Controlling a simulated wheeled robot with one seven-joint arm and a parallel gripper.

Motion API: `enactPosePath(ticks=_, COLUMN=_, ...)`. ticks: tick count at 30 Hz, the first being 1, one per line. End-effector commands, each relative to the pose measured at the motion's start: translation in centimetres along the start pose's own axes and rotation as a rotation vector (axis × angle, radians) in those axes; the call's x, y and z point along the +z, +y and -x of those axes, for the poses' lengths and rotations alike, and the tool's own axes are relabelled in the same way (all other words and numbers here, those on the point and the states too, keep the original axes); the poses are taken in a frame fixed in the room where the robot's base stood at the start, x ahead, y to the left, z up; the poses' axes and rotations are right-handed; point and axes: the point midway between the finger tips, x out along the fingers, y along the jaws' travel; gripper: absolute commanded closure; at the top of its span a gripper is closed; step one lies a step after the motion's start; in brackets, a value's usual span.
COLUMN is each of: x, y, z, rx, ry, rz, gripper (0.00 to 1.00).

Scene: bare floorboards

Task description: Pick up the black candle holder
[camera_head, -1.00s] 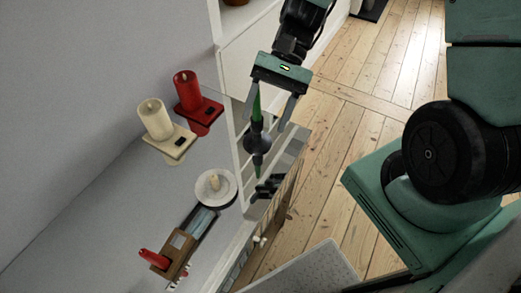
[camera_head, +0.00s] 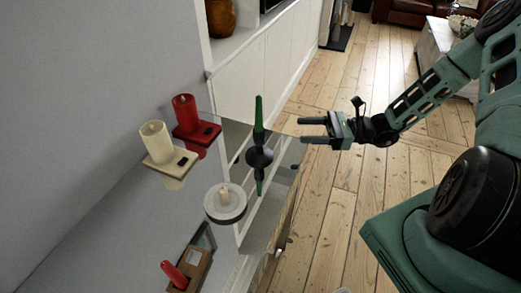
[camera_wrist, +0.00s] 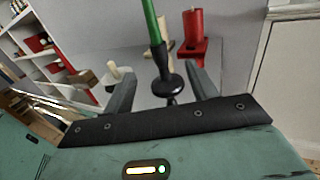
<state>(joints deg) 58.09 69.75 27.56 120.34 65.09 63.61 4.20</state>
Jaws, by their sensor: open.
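The black candle holder (camera_head: 259,157) stands upright near the edge of the reflective surface and carries a green candle (camera_head: 258,112). My gripper (camera_head: 301,130) is open and empty to its right in the head view, its fingers pointing left toward the candle and holder. A gap shows between the fingertips and the holder in that view. In the wrist view the holder (camera_wrist: 164,82) appears between the two open fingers, beyond the palm, with the green candle (camera_wrist: 151,22) rising above it. The lower part of the holder is partly hidden by the gripper in the wrist view.
A red candle on a red holder (camera_head: 196,136) and a cream candle on a cream holder (camera_head: 170,158) stand left. A round plate with a candle (camera_head: 225,205) is close to the black holder. White cabinets (camera_head: 262,75) stand behind.

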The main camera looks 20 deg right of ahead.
Motion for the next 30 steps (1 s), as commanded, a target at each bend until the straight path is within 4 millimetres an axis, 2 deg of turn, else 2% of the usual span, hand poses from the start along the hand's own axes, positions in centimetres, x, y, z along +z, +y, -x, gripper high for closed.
enactPosePath(ticks=3, x=0.3, y=0.1, z=-2.7, rx=0.004, ry=-0.002, rz=-0.003, gripper=0.42)
enactPosePath(ticks=9, x=0.2, y=0.2, z=-6.5, rx=0.004, ry=0.000, rz=-0.002, gripper=0.42)
enactPosePath(ticks=19, x=0.2, y=0.2, z=-9.3, rx=0.003, ry=0.000, rz=-0.001, gripper=0.42)
enactPosePath(ticks=25, x=0.3, y=0.6, z=-12.3, rx=0.005, ry=0.001, rz=-0.001, gripper=0.42)
enactPosePath(ticks=30, x=0.1, y=0.5, z=-13.6, rx=0.002, ry=0.001, rz=0.001, gripper=0.42)
